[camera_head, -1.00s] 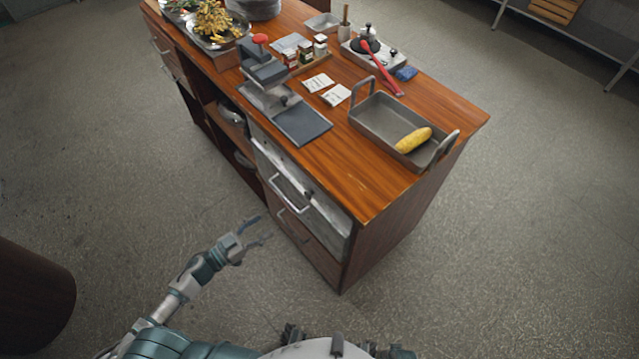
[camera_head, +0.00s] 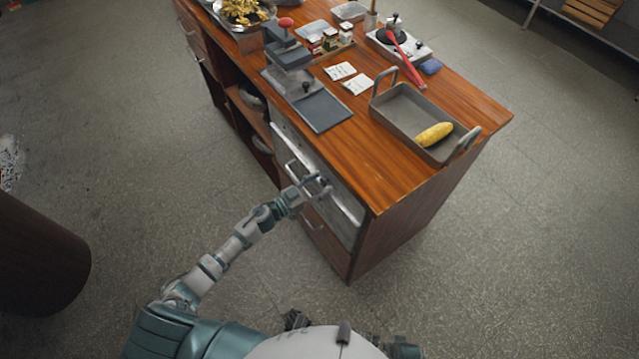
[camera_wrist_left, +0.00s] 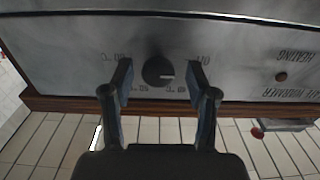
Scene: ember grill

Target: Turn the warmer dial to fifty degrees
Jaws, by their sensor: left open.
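The warmer dial (camera_wrist_left: 157,71) is a round dark knob on the warmer's metal front panel (camera_wrist_left: 225,50). In the head view my left gripper (camera_head: 320,188) is at the silver warmer front of the counter and hides the dial.
The wooden counter (camera_head: 385,180) carries a grey pan (camera_head: 398,112) with a yellow corn cob (camera_head: 434,134), a dark press (camera_head: 290,55) and paper cards (camera_head: 340,71). A small round indicator (camera_wrist_left: 281,77) sits beside the HEATING label.

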